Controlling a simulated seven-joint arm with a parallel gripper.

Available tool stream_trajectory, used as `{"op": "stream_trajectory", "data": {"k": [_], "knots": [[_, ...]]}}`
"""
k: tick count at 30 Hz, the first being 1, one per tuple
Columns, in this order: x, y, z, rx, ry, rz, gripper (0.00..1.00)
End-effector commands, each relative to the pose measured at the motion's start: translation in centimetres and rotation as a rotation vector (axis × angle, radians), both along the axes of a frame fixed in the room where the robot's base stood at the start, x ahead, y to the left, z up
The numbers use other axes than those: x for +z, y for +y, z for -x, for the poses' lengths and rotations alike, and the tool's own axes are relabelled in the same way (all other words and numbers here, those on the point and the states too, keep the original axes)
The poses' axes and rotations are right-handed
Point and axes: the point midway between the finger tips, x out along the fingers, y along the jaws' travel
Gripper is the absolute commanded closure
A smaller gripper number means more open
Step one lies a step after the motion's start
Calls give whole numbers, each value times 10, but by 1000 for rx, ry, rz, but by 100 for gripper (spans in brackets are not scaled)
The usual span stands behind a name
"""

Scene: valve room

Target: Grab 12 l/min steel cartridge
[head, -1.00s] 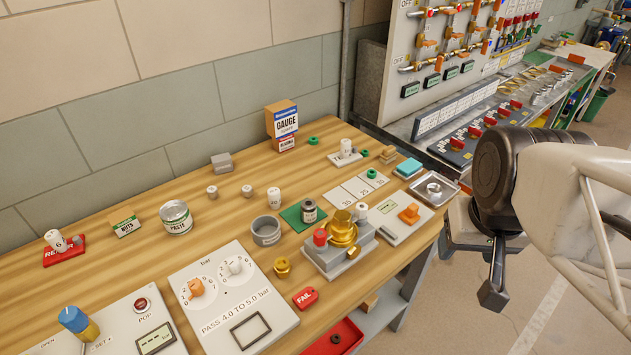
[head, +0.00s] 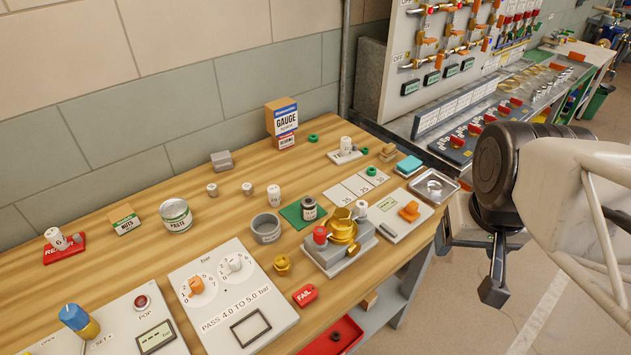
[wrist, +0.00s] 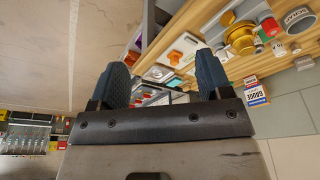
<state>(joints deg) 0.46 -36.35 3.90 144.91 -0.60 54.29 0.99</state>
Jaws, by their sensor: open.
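I cannot read a 12 l/min marking on any piece, so I cannot tell which is the steel cartridge. Small labelled white cylinders stand upright: one (head: 274,195) mid-bench, one (head: 346,144) on a small plate at the back, and one (head: 361,209) by the brass fixture. Another (head: 56,238), marked 6, is on the red REJECT tray. Two small grey-topped pieces (head: 212,190) and (head: 247,189) stand near the paste tin. My gripper (wrist: 163,75) is open and empty, its dark fingers apart. In the head view it hangs off the bench's right end, away from these pieces.
The wooden bench holds a paste tin (head: 176,215), a grey ring cup (head: 266,228), a brass valve fixture (head: 342,232), a PASS gauge panel (head: 232,292) and a gauge box (head: 284,120). A steel tray (head: 434,186) sits at the right edge. The left rear wood is largely clear.

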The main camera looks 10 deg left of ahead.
Motion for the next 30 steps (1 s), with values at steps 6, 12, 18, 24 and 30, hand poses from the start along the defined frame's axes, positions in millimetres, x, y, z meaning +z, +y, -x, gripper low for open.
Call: {"op": "stream_trajectory", "data": {"k": [6, 12, 18, 24, 30], "knots": [[30, 0, 0, 0, -4, 0, 28], [47, 2, -5, 60, 12, 41, 28], [45, 5, -20, 215, 41, 146, 28], [43, 13, -43, 445, 84, 303, 28], [42, 27, -70, 692, 131, 473, 28]]}}
